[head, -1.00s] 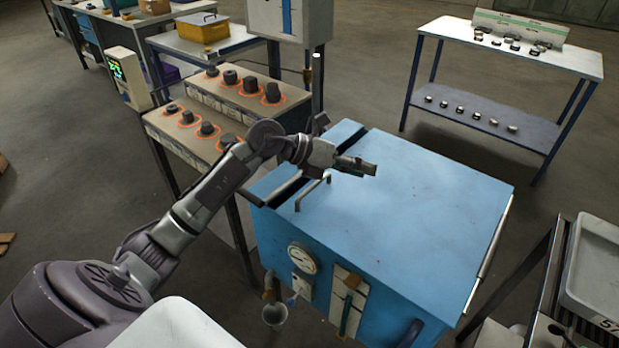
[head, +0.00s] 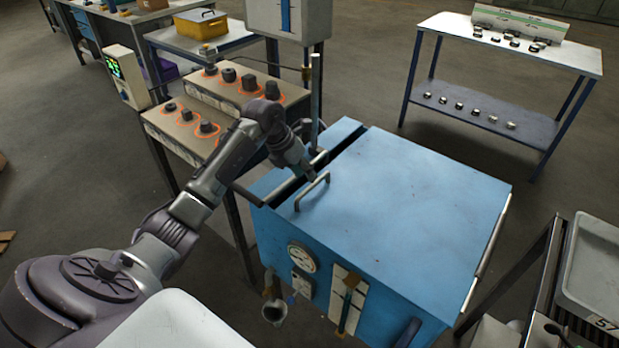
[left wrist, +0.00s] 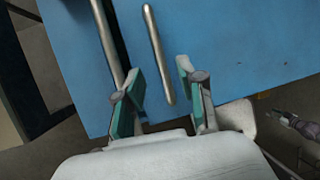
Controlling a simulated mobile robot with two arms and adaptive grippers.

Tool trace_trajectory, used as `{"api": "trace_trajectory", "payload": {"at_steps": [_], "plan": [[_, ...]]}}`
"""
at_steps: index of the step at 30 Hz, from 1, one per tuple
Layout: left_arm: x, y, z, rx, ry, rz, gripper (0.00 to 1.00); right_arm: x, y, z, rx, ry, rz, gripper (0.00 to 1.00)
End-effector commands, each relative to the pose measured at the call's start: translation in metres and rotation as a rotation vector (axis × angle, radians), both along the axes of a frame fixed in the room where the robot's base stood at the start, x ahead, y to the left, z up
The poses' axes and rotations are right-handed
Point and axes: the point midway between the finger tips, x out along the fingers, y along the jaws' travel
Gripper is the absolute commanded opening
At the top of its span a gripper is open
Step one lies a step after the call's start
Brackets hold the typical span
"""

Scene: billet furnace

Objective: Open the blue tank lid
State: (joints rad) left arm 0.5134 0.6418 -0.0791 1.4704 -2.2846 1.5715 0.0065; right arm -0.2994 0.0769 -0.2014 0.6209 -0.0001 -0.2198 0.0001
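The blue tank (head: 400,270) stands in the middle of the head view, with its flat blue lid (head: 430,190) down on top. A grey bar handle (head: 313,192) rises from the lid near its left edge. My left gripper (head: 309,170) points down just behind and above this handle. In the left wrist view, my left gripper (left wrist: 160,72) is open, its teal-padded fingers apart, with the handle (left wrist: 157,50) in the gap between them and not gripped. Whether the fingers reach down to handle height I cannot tell.
A metal rod (left wrist: 105,45) runs along the tank edge close to the left finger. A bench with dark knobs (head: 200,125) stands left of the tank. A shelf table (head: 500,45) is at the back right, and a grey tray (head: 595,270) is at the right.

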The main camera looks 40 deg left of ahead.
Motion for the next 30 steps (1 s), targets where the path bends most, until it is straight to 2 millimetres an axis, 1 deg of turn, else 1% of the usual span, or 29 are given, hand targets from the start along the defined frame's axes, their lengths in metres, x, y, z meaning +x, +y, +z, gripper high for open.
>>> {"api": "trace_trajectory", "payload": {"at_steps": [3,6,9,13,19,20,21,26,27,30], "plan": [[0.007,-0.005,-0.018,-0.003,0.001,0.001,0.39,0.0,0.0,0.003,0.0,0.001,0.0,0.4],[0.012,-0.007,-0.029,-0.002,0.0,0.0,0.39,0.0,-0.001,0.004,-0.001,0.001,0.0,0.4],[0.014,-0.009,-0.035,-0.001,-0.001,0.0,0.39,0.0,-0.001,0.005,-0.001,0.001,0.0,0.4],[0.016,-0.009,-0.039,-0.001,-0.001,-0.001,0.39,-0.001,-0.002,0.005,-0.002,0.002,0.0,0.4],[0.016,-0.009,-0.039,0.0,-0.001,-0.001,0.39,-0.001,-0.004,0.005,-0.005,0.002,0.0,0.4],[0.016,-0.009,-0.039,0.0,-0.001,-0.001,0.36,-0.001,-0.004,0.005,-0.005,0.002,0.0,0.4],[0.016,-0.009,-0.039,0.0,-0.001,-0.001,0.29,-0.001,-0.004,0.005,-0.006,0.002,0.0,0.4],[0.016,-0.009,-0.038,0.0,-0.001,-0.001,0.03,-0.001,-0.005,0.005,-0.006,0.002,0.0,0.4],[0.016,-0.009,-0.038,0.0,-0.001,-0.001,0.0,-0.001,-0.005,0.005,-0.006,0.002,0.0,0.4],[0.016,-0.009,-0.038,0.0,-0.001,-0.001,0.0,-0.001,-0.005,0.005,-0.006,0.002,0.0,0.4]]}}
